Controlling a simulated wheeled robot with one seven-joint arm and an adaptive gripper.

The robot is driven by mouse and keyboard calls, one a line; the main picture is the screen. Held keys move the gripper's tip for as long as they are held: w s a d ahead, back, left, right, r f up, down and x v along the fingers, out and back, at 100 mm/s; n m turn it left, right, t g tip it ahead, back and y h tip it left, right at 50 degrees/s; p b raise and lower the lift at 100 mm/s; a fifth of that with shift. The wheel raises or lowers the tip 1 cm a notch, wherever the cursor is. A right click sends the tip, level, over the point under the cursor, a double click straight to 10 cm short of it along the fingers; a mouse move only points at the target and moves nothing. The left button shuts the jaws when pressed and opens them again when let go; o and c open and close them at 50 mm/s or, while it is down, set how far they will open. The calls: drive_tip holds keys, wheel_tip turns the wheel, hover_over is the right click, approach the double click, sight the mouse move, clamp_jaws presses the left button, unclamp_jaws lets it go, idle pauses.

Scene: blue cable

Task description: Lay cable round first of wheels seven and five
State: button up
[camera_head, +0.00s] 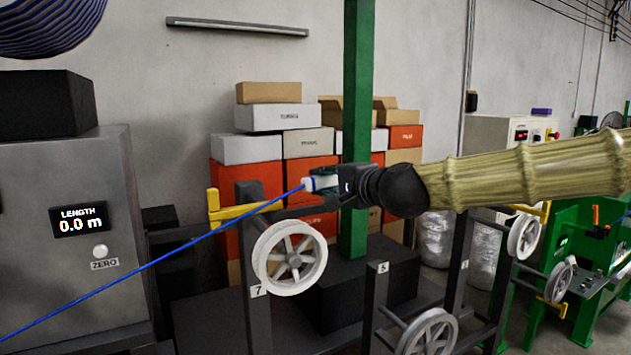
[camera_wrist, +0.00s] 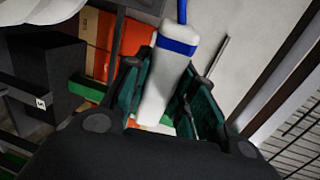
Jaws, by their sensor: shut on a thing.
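My gripper (camera_head: 330,184) is shut on the white end piece (camera_head: 312,184) of the blue cable. In the wrist view the white end piece (camera_wrist: 167,80) with its blue band sits between the green-lined fingers (camera_wrist: 168,100). The blue cable (camera_head: 160,262) runs taut from it down to the lower left edge of the head view. Wheel seven (camera_head: 290,257) is a white spoked wheel on a dark post labelled 7, just below and left of my gripper. Wheel five (camera_head: 428,334) is lower right beside a post labelled 5, partly cut off. The cable passes above wheel seven, apparently apart from it.
A grey measuring box (camera_head: 90,240) reading 0.0 m stands at left. A yellow bar (camera_head: 245,212) projects beside post seven. A green column (camera_head: 357,120) rises behind my gripper, before stacked boxes (camera_head: 275,118). More wheels (camera_head: 523,237) stand at right.

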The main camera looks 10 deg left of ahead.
drive_tip(key=shift+w+d+p, duration=0.95)
drive_tip(key=shift+w+d, duration=1.3)
drive_tip(key=shift+d, duration=0.9)
drive_tip(key=w+d+f+b, duration=0.1)
drive_tip(key=d+f+b, duration=0.1)
drive_tip(key=f+b, duration=0.4)
drive_tip(key=w+d+f+b, duration=0.2)
drive_tip(key=d+f+b, duration=0.1)
drive_tip(key=f+b, duration=0.3)
drive_tip(key=shift+w+f, duration=0.3)
drive_tip(key=shift+f, duration=0.6)
